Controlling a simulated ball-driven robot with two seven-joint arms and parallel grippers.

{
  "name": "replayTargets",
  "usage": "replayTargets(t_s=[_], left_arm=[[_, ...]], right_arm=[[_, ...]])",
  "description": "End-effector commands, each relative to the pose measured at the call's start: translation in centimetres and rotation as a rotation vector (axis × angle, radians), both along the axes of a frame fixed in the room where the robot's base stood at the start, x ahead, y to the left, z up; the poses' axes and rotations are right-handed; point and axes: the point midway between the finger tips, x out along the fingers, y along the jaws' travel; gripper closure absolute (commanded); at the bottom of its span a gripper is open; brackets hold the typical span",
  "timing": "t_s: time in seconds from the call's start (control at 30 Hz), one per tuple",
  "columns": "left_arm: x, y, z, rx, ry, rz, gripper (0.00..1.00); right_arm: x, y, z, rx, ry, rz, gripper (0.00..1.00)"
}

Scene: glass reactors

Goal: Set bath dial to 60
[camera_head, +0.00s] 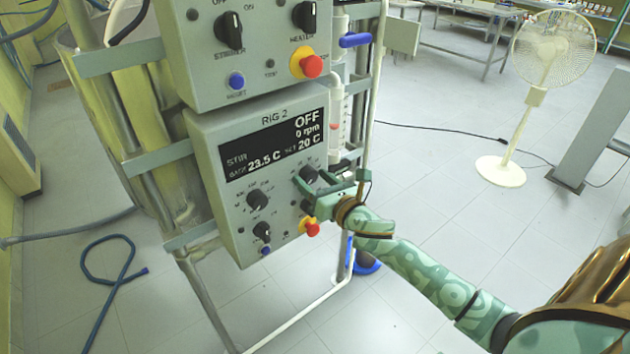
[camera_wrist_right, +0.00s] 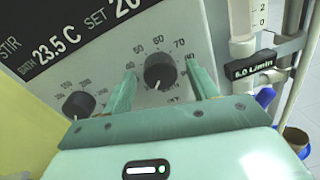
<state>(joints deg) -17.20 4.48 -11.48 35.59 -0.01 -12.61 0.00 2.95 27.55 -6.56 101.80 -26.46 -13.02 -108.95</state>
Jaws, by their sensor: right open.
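The bath dial is a black knob (camera_head: 309,174) on the grey Rig 2 control panel (camera_head: 228,222), right of its middle. In the right wrist view the same dial (camera_wrist_right: 160,70) has a printed scale with 50, 60, 70 and 80 around it. A small pale mark shows at its lower edge. My right gripper (camera_head: 309,184) is at the panel, its fingers open on either side of the dial, seen best in the right wrist view (camera_wrist_right: 161,88). No contact with the knob is visible. The display (camera_head: 275,145) reads bath 23.5 C, set 20 C, stir OFF, 0 rpm. My left gripper is out of view.
A second black knob (camera_head: 257,200) is left of the dial. A red stop button (camera_head: 312,229) on yellow is just below my right gripper. A flow meter labelled 6.0 L/min (camera_wrist_right: 253,66) stands right of the panel. Another panel (camera_head: 250,60) is above. A fan (camera_head: 540,90) stands far right.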

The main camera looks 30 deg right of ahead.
Motion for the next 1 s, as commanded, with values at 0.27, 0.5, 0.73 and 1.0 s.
replayTargets(t_s=[0.27,0.5,0.73,1.0], left_arm=[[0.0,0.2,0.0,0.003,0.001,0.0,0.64],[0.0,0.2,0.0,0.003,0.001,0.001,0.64],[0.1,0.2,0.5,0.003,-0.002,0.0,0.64],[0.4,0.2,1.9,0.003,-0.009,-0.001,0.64]], right_arm=[[0.0,0.0,0.0,0.0,0.0,0.0,0.64],[0.0,0.0,0.0,0.002,0.0,0.0,0.86],[0.0,0.0,0.1,0.046,0.004,-0.001,0.86],[0.0,-0.1,0.4,0.218,0.015,-0.002,0.86]])
